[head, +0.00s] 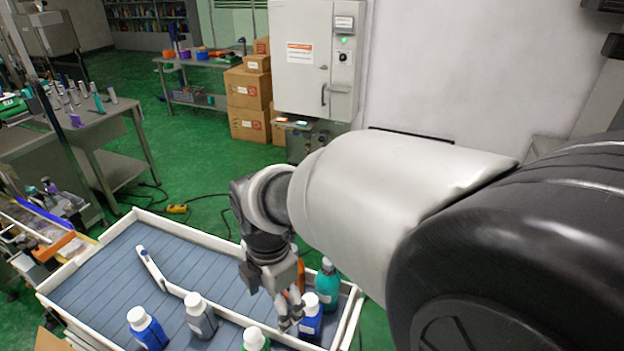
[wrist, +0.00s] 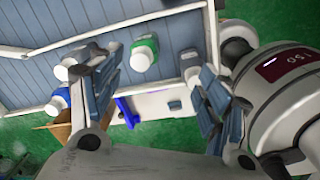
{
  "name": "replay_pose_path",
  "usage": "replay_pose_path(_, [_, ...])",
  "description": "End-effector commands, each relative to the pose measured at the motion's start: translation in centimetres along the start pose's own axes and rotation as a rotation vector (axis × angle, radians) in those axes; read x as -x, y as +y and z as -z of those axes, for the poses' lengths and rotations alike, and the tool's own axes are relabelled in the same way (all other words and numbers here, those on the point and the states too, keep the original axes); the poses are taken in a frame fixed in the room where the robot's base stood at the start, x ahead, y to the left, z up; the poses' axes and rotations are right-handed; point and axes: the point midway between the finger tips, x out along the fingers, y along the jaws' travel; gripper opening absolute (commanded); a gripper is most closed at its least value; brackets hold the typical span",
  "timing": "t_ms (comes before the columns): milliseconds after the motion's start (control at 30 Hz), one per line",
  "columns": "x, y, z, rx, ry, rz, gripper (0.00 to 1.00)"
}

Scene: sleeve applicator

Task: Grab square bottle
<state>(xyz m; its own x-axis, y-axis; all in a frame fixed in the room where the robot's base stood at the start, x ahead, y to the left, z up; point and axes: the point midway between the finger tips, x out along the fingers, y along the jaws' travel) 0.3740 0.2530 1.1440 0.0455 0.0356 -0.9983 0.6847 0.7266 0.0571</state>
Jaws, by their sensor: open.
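Several white-capped bottles stand in the tray (head: 90,262), and I cannot tell for sure which one is square. In the head view, a blue bottle (head: 149,330) and a grey bottle (head: 201,318) stand left of my gripper (head: 290,318). A green bottle (head: 254,341) is in front of it, cut off by the frame edge. Another blue bottle (head: 310,322) is close on its right, a teal bottle (head: 327,285) behind that. An orange bottle (head: 300,273) is partly hidden by my gripper.
The tray has a raised pale rim. A white divider strip (head: 152,268) lies across its blue slatted floor. The tray's left half is mostly clear. A metal workbench (head: 85,128) stands at left. Cardboard boxes (head: 247,102) and a grey cabinet (head: 300,75) stand behind.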

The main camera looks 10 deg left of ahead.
Motion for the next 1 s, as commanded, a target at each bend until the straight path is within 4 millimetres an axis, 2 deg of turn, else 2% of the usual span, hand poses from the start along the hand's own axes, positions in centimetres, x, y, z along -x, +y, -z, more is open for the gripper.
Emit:
replay_pose_path(33, [-0.8,1.0,1.4,0.117,0.007,0.023,0.7])
replay_pose_path(100, [-1.9,2.1,2.8,0.254,0.014,0.04,0.7])
replay_pose_path(200, [-3.0,3.0,4.2,0.388,0.022,0.055,0.7])
replay_pose_path(300, [-4.0,3.4,4.8,0.452,0.026,0.061,0.7])
replay_pose_path(467, [-6.8,3.2,5.0,0.468,0.028,0.065,0.7])
replay_pose_path(800, [-14.0,2.7,5.0,0.464,0.028,0.064,0.7])
replay_pose_path(1000, [-15.8,2.6,5.0,0.464,0.027,0.062,0.7])
